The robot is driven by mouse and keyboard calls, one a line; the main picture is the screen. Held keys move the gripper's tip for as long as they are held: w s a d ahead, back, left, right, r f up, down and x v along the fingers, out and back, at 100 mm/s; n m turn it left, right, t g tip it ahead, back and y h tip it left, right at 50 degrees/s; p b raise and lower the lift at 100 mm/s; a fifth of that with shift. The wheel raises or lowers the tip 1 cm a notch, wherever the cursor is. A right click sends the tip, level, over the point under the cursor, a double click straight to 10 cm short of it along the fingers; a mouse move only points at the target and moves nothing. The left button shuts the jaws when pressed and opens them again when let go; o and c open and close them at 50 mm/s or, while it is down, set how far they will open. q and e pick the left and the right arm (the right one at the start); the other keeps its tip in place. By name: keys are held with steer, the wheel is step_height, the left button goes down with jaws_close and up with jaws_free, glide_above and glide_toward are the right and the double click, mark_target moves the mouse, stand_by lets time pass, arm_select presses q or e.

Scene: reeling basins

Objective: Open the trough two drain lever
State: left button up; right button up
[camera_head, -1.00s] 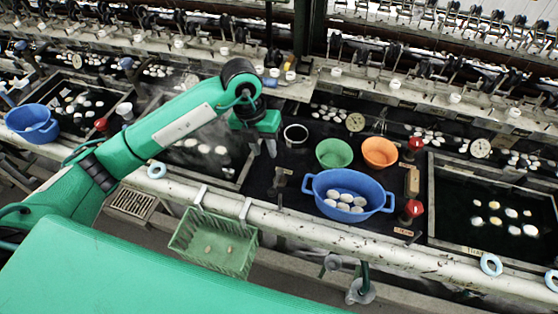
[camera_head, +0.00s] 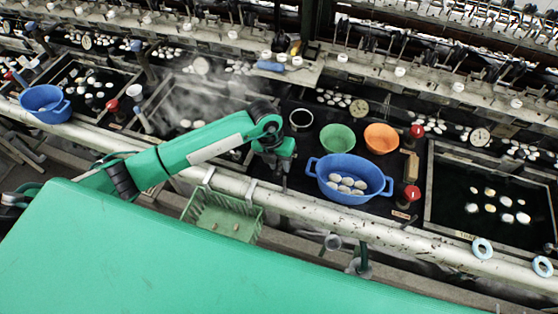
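My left gripper (camera_head: 281,172) points down at the front edge of the middle dark counter, left of the blue basin (camera_head: 326,190). A small dark upright fitting (camera_head: 284,184), perhaps the drain lever, shows just below it. The gripper hides most of this fitting, so I cannot tell whether they touch or whether the fingers are open. A red-knobbed fitting (camera_head: 411,193) stands right of the blue basin, beside a small label (camera_head: 400,214). I cannot tell for sure which fitting is the trough two lever. My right gripper is not in view.
The blue basin holds several pale cocoons. Behind it stand a green bowl (camera_head: 337,138) and an orange bowl (camera_head: 382,138). A pale rail (camera_head: 330,212) runs along the front, with a green basket (camera_head: 222,216) hung on it. A framed dark trough (camera_head: 432,180) is at the right.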

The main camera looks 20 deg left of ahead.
arm_select(q)
jaws_close()
